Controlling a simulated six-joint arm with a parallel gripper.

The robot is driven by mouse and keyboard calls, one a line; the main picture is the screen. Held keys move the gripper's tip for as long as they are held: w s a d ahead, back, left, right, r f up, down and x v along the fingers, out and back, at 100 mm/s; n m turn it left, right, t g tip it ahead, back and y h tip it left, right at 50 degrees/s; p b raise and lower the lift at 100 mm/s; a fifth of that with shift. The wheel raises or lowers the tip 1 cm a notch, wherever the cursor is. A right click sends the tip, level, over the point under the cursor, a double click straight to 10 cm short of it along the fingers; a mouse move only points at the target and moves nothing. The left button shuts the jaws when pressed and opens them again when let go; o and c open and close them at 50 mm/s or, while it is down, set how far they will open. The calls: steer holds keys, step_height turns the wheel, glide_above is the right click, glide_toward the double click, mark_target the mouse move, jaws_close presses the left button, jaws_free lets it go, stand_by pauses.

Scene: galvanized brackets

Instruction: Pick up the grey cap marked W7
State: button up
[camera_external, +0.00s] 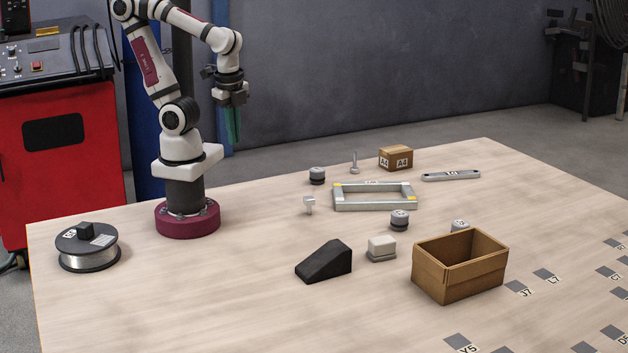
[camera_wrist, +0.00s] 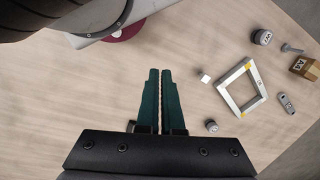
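Three grey caps with dark bases stand on the table in the outside view. One cap (camera_external: 317,175) is at the back left of the metal frame, another (camera_external: 400,220) is in front of the frame, and a third (camera_external: 460,226) is partly hidden behind the open box. Their top labels are too small to read, so I cannot tell which is W7. The wrist view shows the back cap (camera_wrist: 262,37) and the front cap (camera_wrist: 211,126).
The metal frame (camera_external: 375,207) lies mid-table. Around it are an A4 box (camera_external: 396,158), a bolt (camera_external: 355,165), a flat bar (camera_external: 451,176) and a small white block (camera_external: 308,204). A black wedge (camera_external: 324,262), pale block (camera_external: 381,248), open box (camera_external: 431,277) and spool (camera_external: 87,249) stand nearer.

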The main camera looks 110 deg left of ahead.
steer(key=o, duration=0.9)
steer(key=m+t+h, duration=0.3)
steer(key=m+t, duration=1.1)
steer(key=m, duration=1.9)
glide_above(325, 184)
steer(key=s+a, duration=0.1)
steer(key=s, duration=1.3)
step_height(325, 184, down, 17)
steer(key=shift+w+r, duration=0.1)
steer(key=x, duration=1.5)
steer(key=shift+a, duration=0.1)
